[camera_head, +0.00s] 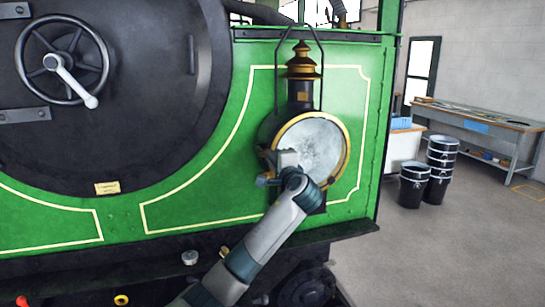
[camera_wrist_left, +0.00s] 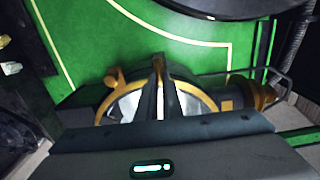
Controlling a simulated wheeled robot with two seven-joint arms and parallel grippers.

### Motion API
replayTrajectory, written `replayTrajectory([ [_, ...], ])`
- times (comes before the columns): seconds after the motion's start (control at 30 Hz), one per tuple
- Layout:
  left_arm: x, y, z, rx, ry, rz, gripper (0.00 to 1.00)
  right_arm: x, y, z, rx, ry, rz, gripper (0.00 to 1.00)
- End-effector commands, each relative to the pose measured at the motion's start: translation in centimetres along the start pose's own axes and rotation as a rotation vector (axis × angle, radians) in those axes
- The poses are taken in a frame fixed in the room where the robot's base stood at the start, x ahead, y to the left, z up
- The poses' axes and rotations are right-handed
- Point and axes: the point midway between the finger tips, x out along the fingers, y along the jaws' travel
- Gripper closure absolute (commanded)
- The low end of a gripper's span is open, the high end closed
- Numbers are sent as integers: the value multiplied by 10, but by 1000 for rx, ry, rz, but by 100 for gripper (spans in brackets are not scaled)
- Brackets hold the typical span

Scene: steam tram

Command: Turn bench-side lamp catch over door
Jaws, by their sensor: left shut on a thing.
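The lamp (camera_head: 301,95) is mounted on the green tram front, with a black body and brass-topped chimney. Its round glass door (camera_head: 318,145) has a brass rim and looks closed against the body. My left gripper (camera_head: 274,167) is at the door's lower left edge and covers part of the rim. In the left wrist view, the gripper (camera_wrist_left: 159,75) is shut on the small brass catch (camera_wrist_left: 158,62) at the rim. The fingers hide most of the catch, so its exact angle cannot be told. Another brass piece (camera_wrist_left: 112,78) sits on the rim beside it. My right gripper is out of view.
A black round smokebox door with a handwheel (camera_head: 65,63) is left of the lamp. A dark ledge (camera_head: 345,231) runs below it. Black bins (camera_head: 413,185) and a workbench (camera_head: 480,125) stand at right, with open floor before them.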

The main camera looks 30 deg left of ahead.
Motion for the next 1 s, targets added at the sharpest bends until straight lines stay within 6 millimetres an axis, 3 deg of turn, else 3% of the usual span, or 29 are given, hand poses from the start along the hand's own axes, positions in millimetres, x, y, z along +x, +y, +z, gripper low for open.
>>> replayTrajectory([
  [0.23, 0, -2, -1, -1, 3, -3, 100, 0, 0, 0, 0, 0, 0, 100],
  [0.3, 0, -2, -1, -1, 3, -3, 80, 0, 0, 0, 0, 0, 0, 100],
  [0.33, 0, -2, -1, -1, 3, -3, 75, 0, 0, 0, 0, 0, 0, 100],
  [0.77, -4, 0, 0, -2, 2, -2, 75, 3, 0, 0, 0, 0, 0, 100],
  [1.0, -28, 3, -1, -3, 3, -3, 75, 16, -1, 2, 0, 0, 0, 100],
])
